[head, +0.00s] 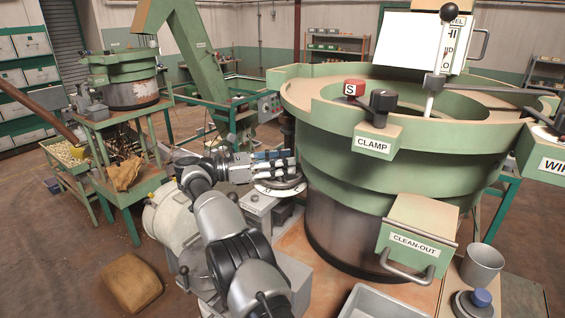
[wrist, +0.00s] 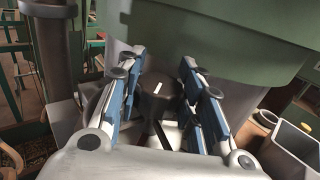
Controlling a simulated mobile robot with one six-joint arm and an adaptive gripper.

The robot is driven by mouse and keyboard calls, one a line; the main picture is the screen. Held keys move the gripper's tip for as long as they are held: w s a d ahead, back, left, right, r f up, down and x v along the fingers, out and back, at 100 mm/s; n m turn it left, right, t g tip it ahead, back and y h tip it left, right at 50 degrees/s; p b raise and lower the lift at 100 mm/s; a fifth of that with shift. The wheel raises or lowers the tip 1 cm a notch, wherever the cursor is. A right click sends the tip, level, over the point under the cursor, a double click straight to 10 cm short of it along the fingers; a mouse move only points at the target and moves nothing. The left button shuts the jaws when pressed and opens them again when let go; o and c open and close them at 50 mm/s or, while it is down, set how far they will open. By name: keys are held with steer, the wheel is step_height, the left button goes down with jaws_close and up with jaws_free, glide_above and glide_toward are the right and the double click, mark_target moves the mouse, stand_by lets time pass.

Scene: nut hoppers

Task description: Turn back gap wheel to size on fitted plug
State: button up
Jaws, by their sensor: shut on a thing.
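The gap wheel, a dark round handwheel (head: 284,185), sits over a pale dial plate (head: 262,190) on a grey housing beside the big green hopper bowl. In the wrist view the dark wheel (wrist: 153,92) carries a white mark and lies between my fingers. My gripper (head: 290,160) has blue-and-grey fingers and is shut on the wheel; it also shows in the wrist view (wrist: 157,75). The fingers and wrist hide part of the wheel and the dial's scale. I cannot make out the fitted plug.
The big green bowl (head: 330,150) stands close to the right of my gripper. A clean-out box with a handle (head: 415,240), a grey tray (head: 385,303) and a metal cup (head: 482,265) are at front right. A brown sack (head: 130,284) lies on the floor at left.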

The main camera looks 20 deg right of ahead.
steer(key=o, duration=1.1)
steer(key=shift+f+t+b, duration=0.1)
steer(key=shift+t+b, duration=0.2)
steer(key=shift+b, duration=0.75)
